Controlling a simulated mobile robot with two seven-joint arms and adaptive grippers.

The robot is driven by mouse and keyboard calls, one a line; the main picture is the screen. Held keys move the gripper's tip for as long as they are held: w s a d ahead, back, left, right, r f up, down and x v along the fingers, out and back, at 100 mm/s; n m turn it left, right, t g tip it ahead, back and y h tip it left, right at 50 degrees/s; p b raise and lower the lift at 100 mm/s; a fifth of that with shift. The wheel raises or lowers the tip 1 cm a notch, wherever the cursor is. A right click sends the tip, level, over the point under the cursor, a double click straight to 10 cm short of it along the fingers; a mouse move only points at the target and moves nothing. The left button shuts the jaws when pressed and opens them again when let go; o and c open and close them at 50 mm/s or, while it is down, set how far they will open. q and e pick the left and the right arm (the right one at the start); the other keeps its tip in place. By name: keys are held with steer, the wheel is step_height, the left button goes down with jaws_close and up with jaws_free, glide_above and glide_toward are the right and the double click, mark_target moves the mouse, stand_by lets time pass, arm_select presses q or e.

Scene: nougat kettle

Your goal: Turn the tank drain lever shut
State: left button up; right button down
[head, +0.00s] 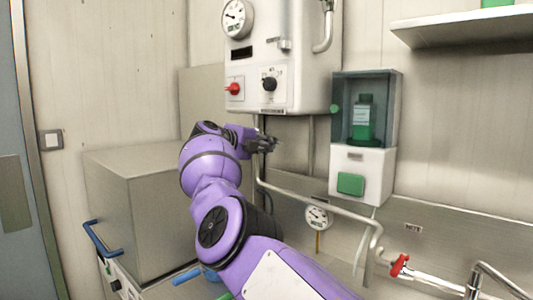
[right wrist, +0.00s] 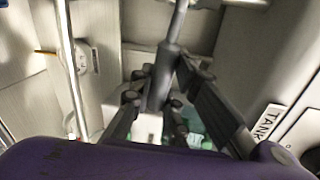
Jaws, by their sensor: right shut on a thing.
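The white wall tank (head: 285,60) hangs at the top middle of the head view, with a round gauge, a red knob and a black knob on its front. My right gripper (head: 268,144) is just below the tank's underside. In the right wrist view its fingers (right wrist: 168,75) are shut on a grey rod-like lever (right wrist: 178,25) that runs up out of the picture. A "TANK" label (right wrist: 267,121) is to the right of the fingers. In the head view the gripper hides the lever, so its angle to the pipe is unclear. My left gripper is not in view.
A dispenser with a green bottle (head: 363,118) is on the wall right of the gripper. A pipe (head: 322,203) runs down from below the tank to a red valve handle (head: 399,265). A gauge (head: 319,215) sits below the pipe. A large metal box (head: 145,215) stands left of my arm.

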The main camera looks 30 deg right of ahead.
steer(key=shift+r+n, duration=0.45)
steer(key=shift+n, duration=0.05)
steer(key=shift+r, duration=0.1)
steer(key=c, duration=1.8)
jaws_free()
steer(key=shift+a, duration=0.1)
steer(key=shift+c, duration=0.2)
steer(key=shift+o, duration=0.9)
steer(key=shift+a+r, duration=0.1)
steer(key=shift+a, duration=0.15)
steer(key=v, duration=1.1)
steer(key=shift+a, duration=0.3)
